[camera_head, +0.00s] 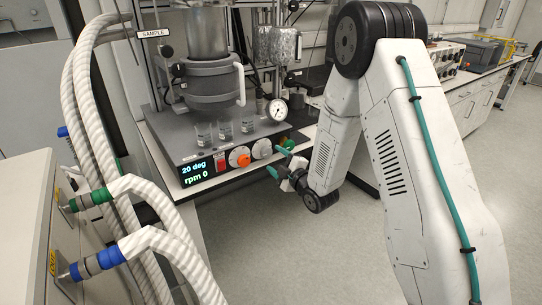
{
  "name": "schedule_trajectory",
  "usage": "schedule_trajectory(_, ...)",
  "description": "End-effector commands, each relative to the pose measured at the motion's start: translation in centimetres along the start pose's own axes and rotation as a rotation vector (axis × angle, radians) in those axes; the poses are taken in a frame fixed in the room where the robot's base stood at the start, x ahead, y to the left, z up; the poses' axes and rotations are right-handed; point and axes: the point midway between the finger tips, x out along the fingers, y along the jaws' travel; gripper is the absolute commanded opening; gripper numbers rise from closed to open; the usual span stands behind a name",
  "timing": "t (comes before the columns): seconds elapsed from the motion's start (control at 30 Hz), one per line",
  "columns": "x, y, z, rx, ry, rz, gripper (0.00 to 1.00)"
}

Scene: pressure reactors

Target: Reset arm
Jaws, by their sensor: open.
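My gripper (279,165) is at the front right corner of the reactor's base unit (215,150). Its fingers point left toward the knobs on the front panel and look apart, with nothing seen between them. Whether they touch the panel I cannot tell. My white arm (385,120) is bent, with its elbow high and its forearm reaching down to the left.
The reactor vessel (211,82) stands on the base unit with small glass beakers (225,131) in front. The display (195,173) reads 20 deg, rpm 0. Thick white hoses (95,130) run on the left. The floor (300,240) below my gripper is clear.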

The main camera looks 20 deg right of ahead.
Motion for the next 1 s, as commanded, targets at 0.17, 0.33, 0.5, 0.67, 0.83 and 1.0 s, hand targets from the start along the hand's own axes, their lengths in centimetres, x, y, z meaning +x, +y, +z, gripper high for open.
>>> schedule_trajectory(0.17, -1.6, 0.1, 0.2, 0.001, -0.004, 0.002, 0.61)
schedule_trajectory(0.33, -1.8, 0.2, 0.2, 0.000, -0.003, 0.003, 0.61)
schedule_trajectory(0.5, -1.8, 0.1, 0.2, 0.000, -0.003, 0.002, 0.61)
schedule_trajectory(0.67, -1.8, 0.1, 0.2, 0.015, -0.004, -0.001, 0.61)
schedule_trajectory(0.83, -2.3, -3.4, 2.4, 0.132, -0.125, -0.161, 0.61)
schedule_trajectory(1.0, -5.8, -7.6, 5.6, 0.320, -0.413, -0.414, 0.61)
